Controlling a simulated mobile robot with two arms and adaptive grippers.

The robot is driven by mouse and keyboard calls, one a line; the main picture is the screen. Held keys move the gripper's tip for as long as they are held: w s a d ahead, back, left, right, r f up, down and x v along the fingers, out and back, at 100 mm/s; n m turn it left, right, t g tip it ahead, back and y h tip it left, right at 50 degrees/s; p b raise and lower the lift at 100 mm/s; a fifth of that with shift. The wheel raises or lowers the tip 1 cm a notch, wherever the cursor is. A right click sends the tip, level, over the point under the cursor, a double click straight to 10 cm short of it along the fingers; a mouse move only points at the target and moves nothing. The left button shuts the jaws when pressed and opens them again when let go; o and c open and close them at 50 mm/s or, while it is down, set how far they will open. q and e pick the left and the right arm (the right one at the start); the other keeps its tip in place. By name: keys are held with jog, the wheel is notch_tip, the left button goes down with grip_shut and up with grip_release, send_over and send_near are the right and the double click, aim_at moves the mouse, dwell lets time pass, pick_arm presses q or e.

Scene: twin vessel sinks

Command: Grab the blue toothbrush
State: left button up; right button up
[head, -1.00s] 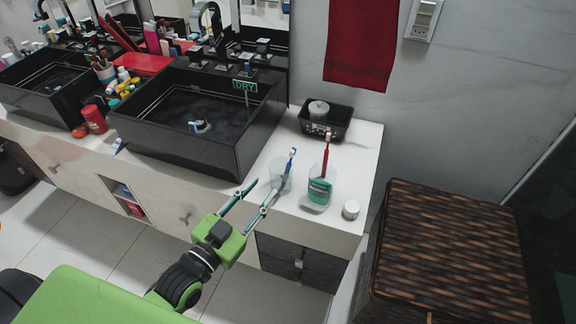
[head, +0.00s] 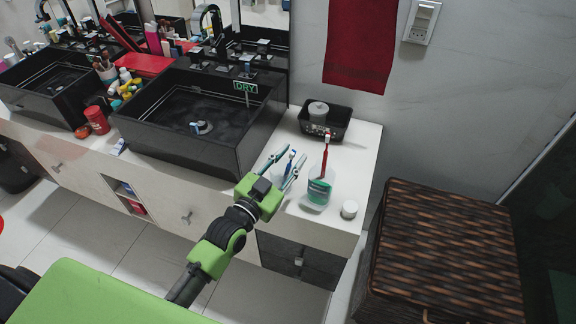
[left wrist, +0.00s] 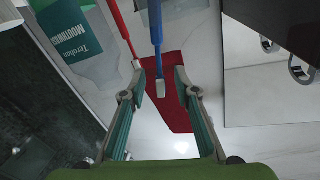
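The blue toothbrush (head: 290,159) stands with its head up at the front of the white counter, in a clear cup largely hidden by my gripper. My left gripper (head: 292,153) is open, with its fingers on either side of the toothbrush. In the left wrist view, the blue handle (left wrist: 156,25) and white head (left wrist: 161,88) show between the two open fingers (left wrist: 160,71), with gaps on both sides. My right gripper is not in view.
A green mouthwash bottle (head: 319,191) and a red toothbrush (head: 325,155) are close on the right. A white jar (head: 349,209) and black basket (head: 325,122) are nearby. The black sink (head: 185,158) is left; a wicker hamper (head: 450,250) is right.

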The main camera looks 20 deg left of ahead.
pick_arm(q)
jog(key=shift+x, duration=0.8)
jog(key=shift+f, duration=0.1)
grip_shut()
